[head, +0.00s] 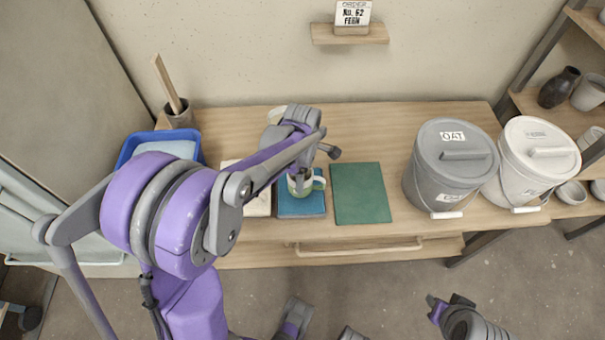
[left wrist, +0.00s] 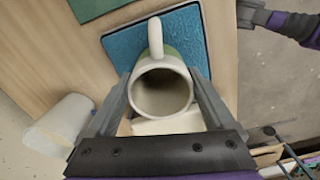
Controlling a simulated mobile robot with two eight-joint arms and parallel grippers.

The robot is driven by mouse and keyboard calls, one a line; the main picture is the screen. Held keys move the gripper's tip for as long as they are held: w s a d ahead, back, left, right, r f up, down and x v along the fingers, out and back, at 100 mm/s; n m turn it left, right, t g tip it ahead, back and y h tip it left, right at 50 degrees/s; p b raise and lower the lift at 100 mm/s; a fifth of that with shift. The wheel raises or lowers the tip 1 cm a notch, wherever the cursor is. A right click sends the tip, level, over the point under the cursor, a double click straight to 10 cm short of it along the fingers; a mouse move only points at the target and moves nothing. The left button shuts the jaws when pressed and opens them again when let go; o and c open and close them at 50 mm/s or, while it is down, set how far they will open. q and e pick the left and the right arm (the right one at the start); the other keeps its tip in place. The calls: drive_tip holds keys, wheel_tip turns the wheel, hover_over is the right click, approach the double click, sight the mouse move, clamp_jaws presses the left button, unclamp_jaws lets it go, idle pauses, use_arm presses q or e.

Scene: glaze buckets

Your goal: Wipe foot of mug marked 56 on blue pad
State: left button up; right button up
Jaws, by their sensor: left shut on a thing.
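My left gripper (head: 301,176) is shut on a pale mug with a green band (head: 306,185) over the blue pad (head: 302,207). In the left wrist view the mug (left wrist: 162,92) sits between the two fingers, its open mouth facing the camera and its handle pointing to the top of the picture. The blue pad (left wrist: 190,35) shows behind it. The foot and any number on the mug are hidden, and I cannot tell whether the foot touches the pad. My right gripper (head: 447,300) is open and empty in front of the table.
A green mat (head: 360,193) lies right of the blue pad, a cream pad (head: 258,205) left of it. A pale cup (left wrist: 62,122) stands behind. A blue tub (head: 126,150) is at left. A grey bucket (head: 430,180) and white bucket (head: 515,180) stand at right.

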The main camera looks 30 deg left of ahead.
use_arm(q)
drive_tip(key=shift+w+a, duration=0.1)
drive_tip(key=shift+w+a, duration=0.45)
drive_tip(key=shift+w, duration=0.25)
drive_tip(key=shift+w+a, duration=0.4)
drive_tip(key=shift+w, duration=0.3)
drive_tip(key=shift+s+d, duration=0.6)
drive_tip(key=shift+s, duration=0.4)
drive_tip(key=shift+s+d, duration=0.65)
drive_tip(key=shift+s, duration=0.35)
drive_tip(key=shift+s+d, duration=0.6)
drive_tip(key=shift+s, duration=0.4)
drive_tip(key=shift+w+a+b, duration=0.1)
drive_tip(key=shift+w+a, duration=0.5)
drive_tip(key=shift+w, duration=0.4)
drive_tip(key=shift+w+a+b, duration=0.15)
drive_tip(key=shift+w+a, duration=0.5)
drive_tip(key=shift+w, duration=0.35)
drive_tip(key=shift+w+a+b, duration=0.1)
drive_tip(key=shift+w+a, duration=0.5)
drive_tip(key=shift+w, duration=0.4)
drive_tip(key=shift+s+d, duration=0.6)
drive_tip(key=shift+s, duration=0.4)
drive_tip(key=shift+s+d, duration=0.65)
drive_tip(key=shift+s, duration=0.4)
drive_tip(key=shift+s+d, duration=0.6)
drive_tip(key=shift+s, duration=0.4)
drive_tip(key=shift+w+r+p, duration=0.1)
drive_tip(key=shift+r+p, duration=2.45)
drive_tip(key=shift+r, duration=1)
